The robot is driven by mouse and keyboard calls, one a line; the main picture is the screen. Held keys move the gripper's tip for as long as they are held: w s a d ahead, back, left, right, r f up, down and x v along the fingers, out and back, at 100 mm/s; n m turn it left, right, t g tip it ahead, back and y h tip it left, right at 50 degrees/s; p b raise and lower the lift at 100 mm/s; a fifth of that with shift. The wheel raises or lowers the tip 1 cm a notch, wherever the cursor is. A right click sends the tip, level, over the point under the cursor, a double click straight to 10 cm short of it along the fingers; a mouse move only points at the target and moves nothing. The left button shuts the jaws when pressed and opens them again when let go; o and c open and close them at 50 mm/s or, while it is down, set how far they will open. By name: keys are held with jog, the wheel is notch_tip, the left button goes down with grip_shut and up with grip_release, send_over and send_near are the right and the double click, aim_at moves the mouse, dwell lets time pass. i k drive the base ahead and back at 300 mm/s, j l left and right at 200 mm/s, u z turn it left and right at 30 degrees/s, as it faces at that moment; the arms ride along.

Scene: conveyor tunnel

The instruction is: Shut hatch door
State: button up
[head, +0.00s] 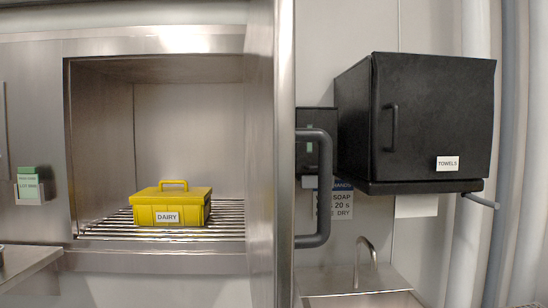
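The hatch (155,45) is a steel-framed opening in the wall at the left in the head view. Its steel door (284,150) stands open, swung out toward me on the right side of the opening, and shows nearly edge-on. A dark grey bar handle (325,190) sticks out to the right from the door's outer side. Inside the hatch, a yellow box (171,205) labelled DAIRY sits on a floor of metal rollers (110,232). My gripper is not in view.
A black towel cabinet (435,115) hangs on the wall right of the door. Below it is a steel sink with a tap (365,262). A steel ledge (25,262) juts out at lower left. Vertical pipes (470,250) run at far right.

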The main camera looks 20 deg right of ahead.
aim_at(272, 135)
jog(key=l, duration=0.5)
jog(key=i+l+u, duration=0.1)
jog(key=l, duration=0.35)
jog(key=k+j+z, duration=0.1)
jog(key=k+z, duration=0.2)
jog(key=z, duration=0.15)
jog(key=k+z, duration=0.3)
jog(key=z, duration=0.2)
jog(key=i, duration=0.45)
